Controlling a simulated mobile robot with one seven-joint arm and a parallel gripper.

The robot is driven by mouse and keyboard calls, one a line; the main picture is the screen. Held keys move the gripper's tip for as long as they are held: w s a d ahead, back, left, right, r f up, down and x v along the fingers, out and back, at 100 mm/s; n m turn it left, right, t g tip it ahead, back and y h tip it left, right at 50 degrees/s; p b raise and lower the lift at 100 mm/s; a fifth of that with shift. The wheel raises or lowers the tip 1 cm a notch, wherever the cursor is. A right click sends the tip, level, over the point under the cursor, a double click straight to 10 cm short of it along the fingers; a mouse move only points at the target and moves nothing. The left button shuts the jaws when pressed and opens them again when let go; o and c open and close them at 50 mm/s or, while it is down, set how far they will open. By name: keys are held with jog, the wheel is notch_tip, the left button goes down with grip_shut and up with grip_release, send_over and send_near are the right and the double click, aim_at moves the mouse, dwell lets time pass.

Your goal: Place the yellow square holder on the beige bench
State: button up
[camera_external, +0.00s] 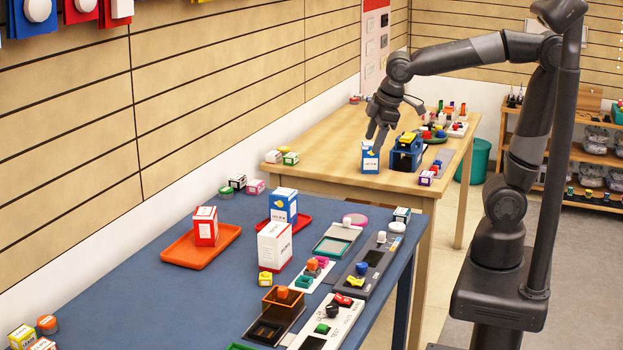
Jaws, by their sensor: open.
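The beige bench (330,140) is the light wood table at the back. My gripper (376,140) is open and points down over its near part, with its fingertips at the top of a small blue and white box (370,160). I cannot tell whether the fingers touch this box. A yellow piece (407,137) sits on top of a blue block-like holder (405,155) just right of my gripper. A small yellow square piece (265,279) stands on the blue table. It is too small to tell which yellow piece is the square holder.
The blue table (150,300) in front bears orange and red trays (182,253), a white box (274,245) and several control panels. Small blocks (282,156) lie at the bench's left edge. The bench's left middle is clear. A green bin (474,160) stands beyond it.

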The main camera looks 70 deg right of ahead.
jog(key=w+a+f+n+g, duration=0.1)
jog(key=w+a+f+n, duration=0.3)
jog(key=w+a, duration=0.45)
jog(key=n+g+h, duration=0.1)
jog(key=n+h, duration=0.2)
jog(key=n, duration=0.9)
send_near(265, 276)
jog(key=f, duration=0.2)
jog(key=w+f, duration=0.1)
jog(key=shift+d+f+h, duration=0.3)
jog(key=x, duration=0.4)
jog(key=shift+s+d+f, duration=0.2)
jog(key=shift+d+f, duration=0.05)
jog(key=shift+f, duration=0.1)
jog(key=shift+w+d+f, duration=0.1)
jog(key=shift+d+f, duration=0.1)
jog(key=shift+f, duration=0.3)
jog(key=shift+c, duration=0.5)
jog(key=c, duration=1.1)
